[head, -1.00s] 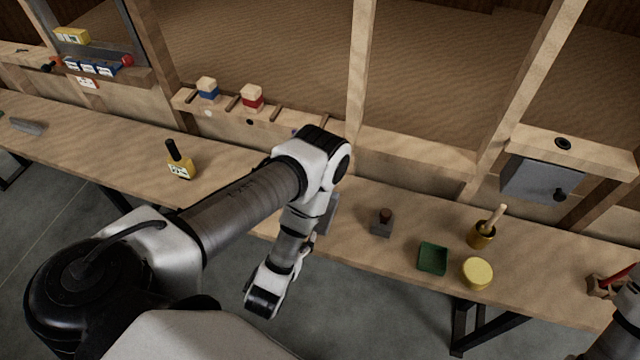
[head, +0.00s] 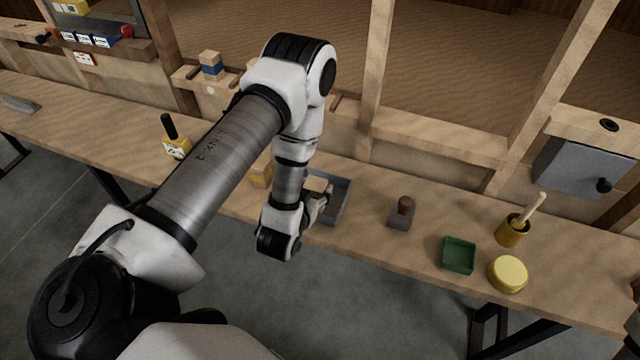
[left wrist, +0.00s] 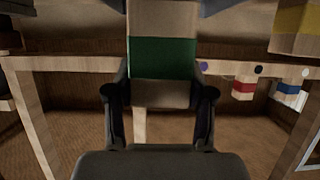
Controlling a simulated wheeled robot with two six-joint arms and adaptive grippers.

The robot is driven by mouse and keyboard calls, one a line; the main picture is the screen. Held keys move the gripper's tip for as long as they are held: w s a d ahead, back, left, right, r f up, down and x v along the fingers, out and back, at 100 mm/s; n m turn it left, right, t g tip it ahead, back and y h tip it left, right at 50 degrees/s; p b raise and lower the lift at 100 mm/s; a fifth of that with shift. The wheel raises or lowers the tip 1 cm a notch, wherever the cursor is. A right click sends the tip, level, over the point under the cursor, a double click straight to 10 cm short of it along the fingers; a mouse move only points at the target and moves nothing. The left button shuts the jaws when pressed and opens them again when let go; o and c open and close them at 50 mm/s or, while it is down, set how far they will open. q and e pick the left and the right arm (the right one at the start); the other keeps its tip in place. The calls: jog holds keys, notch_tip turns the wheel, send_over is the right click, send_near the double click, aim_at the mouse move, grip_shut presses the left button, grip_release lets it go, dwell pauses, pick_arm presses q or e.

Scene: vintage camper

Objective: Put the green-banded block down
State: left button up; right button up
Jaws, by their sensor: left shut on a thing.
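The green-banded block (left wrist: 163,55) is pale wood with a wide green band. In the left wrist view it stands between the two fingers of my left gripper (left wrist: 160,105), which is shut on it. In the head view my left gripper (head: 322,203) is over or beside a grey tray (head: 342,197) on the bench. Only a pale bit of the block (head: 317,184) shows there, and my arm hides part of the tray. I cannot tell whether the block touches anything below. My right gripper is not in view.
A blue-banded block (head: 211,67) sits on the wall ledge; a red-banded one (left wrist: 243,88) shows in the left wrist view.

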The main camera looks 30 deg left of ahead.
pick_arm(q)
jog(key=w+f+b, duration=0.1)
jog(key=w+a+f+b, duration=0.1)
jog(key=w+f, duration=0.1)
jog(key=w+f+b, duration=0.1)
jog(key=shift+w+a+f+b, duration=0.2)
jog(key=shift+w+a+b, duration=0.1)
jog(key=shift+w+r, duration=0.1)
jog(key=shift+r, duration=0.05)
jog(key=shift+f, duration=0.2)
jog(key=o, duration=1.2)
jog(key=shift+r, duration=0.1)
